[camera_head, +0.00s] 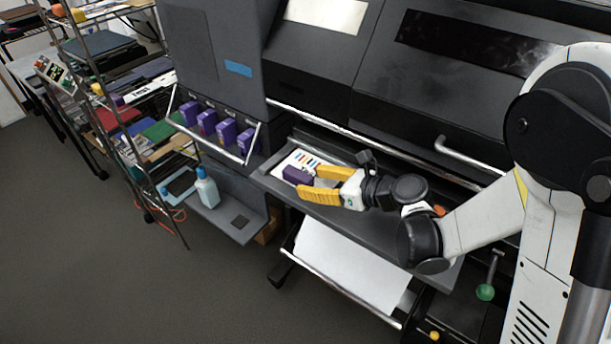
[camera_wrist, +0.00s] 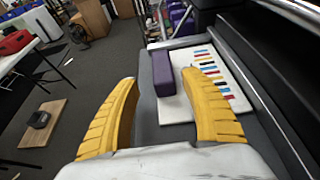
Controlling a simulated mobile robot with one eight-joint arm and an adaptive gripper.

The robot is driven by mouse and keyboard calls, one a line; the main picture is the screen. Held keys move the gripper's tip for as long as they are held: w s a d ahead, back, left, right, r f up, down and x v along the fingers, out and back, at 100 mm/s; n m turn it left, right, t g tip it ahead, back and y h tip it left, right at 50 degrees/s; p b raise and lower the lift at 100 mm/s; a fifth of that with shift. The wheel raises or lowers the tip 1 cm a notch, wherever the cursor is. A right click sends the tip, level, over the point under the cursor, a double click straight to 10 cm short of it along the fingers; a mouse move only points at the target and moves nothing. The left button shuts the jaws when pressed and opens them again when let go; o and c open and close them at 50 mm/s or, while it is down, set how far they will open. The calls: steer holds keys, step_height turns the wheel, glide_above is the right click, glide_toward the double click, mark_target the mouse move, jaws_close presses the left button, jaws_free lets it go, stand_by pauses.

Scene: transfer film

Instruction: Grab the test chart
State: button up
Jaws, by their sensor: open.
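The test chart (camera_head: 305,159) is a white sheet with colored bars, lying on the grey shelf of the large printer. It also shows in the wrist view (camera_wrist: 230,88), partly hidden by the right finger. A purple block (camera_head: 297,176) rests on or against the chart's near edge; it shows in the wrist view (camera_wrist: 163,73) too. My gripper (camera_head: 318,183) has yellow fingers, spread open and empty, just above the shelf at the chart and block. In the wrist view my gripper (camera_wrist: 160,95) has the purple block ahead, between and beyond the fingertips.
Several purple cartridges (camera_head: 208,122) stand in a rack left of the chart. A blue bottle (camera_head: 207,188) stands on a lower shelf. A white paper tray (camera_head: 350,263) lies below. The printer body (camera_head: 330,65) rises behind the shelf, with a metal bar along it.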

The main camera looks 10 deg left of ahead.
mark_target(300, 178)
steer(key=b+x, duration=0.2)
steer(key=x, duration=0.3)
steer(key=shift+w+d, duration=0.15)
steer(key=shift+w, duration=0.05)
steer(key=shift+r, duration=0.1)
jaws_close()
